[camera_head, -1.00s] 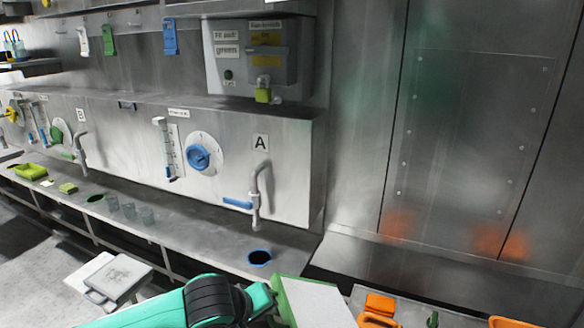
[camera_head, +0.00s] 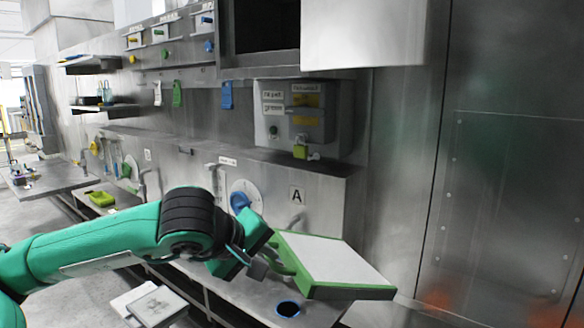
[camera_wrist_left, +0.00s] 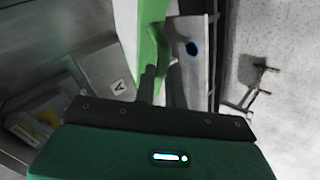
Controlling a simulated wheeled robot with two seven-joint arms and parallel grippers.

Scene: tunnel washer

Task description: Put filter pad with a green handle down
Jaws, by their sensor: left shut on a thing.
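The filter pad (camera_head: 330,258) is a flat square with a white face, a green frame and a green handle. My left gripper (camera_head: 273,258) is shut on its green handle and holds the pad tilted in the air, in front of the steel counter. In the left wrist view the pad's green frame (camera_wrist_left: 152,35) rises from the gripper (camera_wrist_left: 150,85), with a white strip along its left side. The pad hides part of the counter and the lower wall beside panel A. My right gripper is not in view.
The steel counter (camera_head: 238,290) has a blue-rimmed hole (camera_head: 288,309) below the pad. A bent tap (camera_head: 297,220) and a blue dial (camera_head: 240,201) are on the wall panel behind. A grey-and-white slab (camera_head: 157,306) stands low in front. A green tray (camera_head: 101,199) sits far left.

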